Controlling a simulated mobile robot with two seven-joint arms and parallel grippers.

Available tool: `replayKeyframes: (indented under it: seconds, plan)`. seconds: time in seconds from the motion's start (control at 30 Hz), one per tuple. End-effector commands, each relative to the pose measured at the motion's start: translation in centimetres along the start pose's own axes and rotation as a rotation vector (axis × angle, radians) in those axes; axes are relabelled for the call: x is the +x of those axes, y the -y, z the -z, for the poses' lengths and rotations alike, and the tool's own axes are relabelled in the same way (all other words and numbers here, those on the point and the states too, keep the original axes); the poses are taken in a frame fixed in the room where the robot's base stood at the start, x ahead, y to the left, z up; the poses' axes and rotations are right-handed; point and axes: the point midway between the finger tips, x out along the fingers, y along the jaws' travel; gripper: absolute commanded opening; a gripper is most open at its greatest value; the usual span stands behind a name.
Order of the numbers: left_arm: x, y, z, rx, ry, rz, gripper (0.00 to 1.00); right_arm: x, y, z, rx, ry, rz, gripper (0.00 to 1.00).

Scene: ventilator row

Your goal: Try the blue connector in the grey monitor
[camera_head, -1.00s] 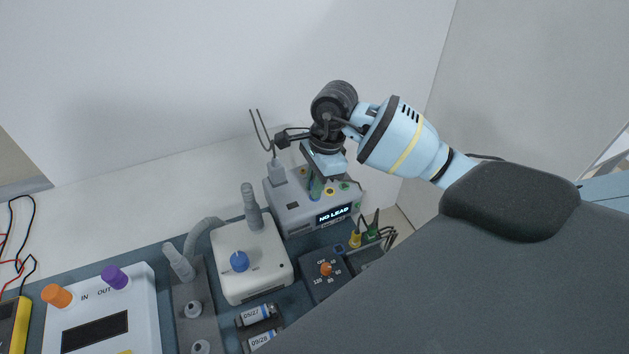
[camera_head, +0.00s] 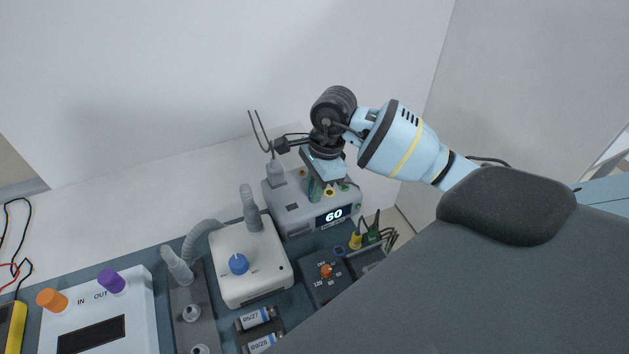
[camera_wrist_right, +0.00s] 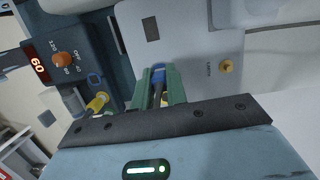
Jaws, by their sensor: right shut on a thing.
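In the right wrist view the gripper (camera_wrist_right: 159,88) is shut on the blue connector (camera_wrist_right: 157,74), whose front end meets the monitor's top (camera_wrist_right: 190,35). The fingers hide the socket, so how deep the connector sits cannot be told. My left gripper is not in view.
A dark box with an orange knob (camera_head: 326,269) stands in front of the monitor. Yellow (camera_head: 355,240) and green (camera_head: 373,234) connectors with cables are beside it. A white unit with a blue knob (camera_head: 239,263) is left of it. My right arm covers the right side.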

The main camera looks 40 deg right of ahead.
Motion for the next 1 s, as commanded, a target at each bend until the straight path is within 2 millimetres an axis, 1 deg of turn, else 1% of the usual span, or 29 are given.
replayKeyframes:
  seconds: [0.07, 0.1, 0.2, 0.3, 0.63, 0.67, 0.77, 1.0]
  plan:
    - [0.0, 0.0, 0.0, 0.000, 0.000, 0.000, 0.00, 0.0, 0.0, 0.0, 0.000, 0.000, -0.001, 0.00]
    - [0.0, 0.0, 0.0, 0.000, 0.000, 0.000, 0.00, 0.0, 0.0, 0.0, 0.000, 0.000, -0.001, 0.16]
    - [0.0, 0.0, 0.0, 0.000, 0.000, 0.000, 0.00, 0.0, 0.0, 0.0, 0.000, 0.000, -0.001, 0.29]
    - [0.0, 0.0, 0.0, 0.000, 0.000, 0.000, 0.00, 0.0, 0.0, 0.0, 0.000, 0.000, -0.001, 0.40]
    - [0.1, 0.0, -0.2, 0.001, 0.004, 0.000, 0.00, 0.0, 0.0, 0.0, 0.000, 0.000, -0.001, 0.40]
    - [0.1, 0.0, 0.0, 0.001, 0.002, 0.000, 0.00, -0.2, 0.0, 0.0, 0.000, 0.000, 0.001, 0.40]
    - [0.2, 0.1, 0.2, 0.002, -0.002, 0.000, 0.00, -1.6, 0.1, 0.0, -0.001, 0.000, 0.005, 0.40]
    - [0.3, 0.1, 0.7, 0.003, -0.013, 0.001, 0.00, -5.5, 0.1, 0.0, 0.000, -0.001, 0.004, 0.40]
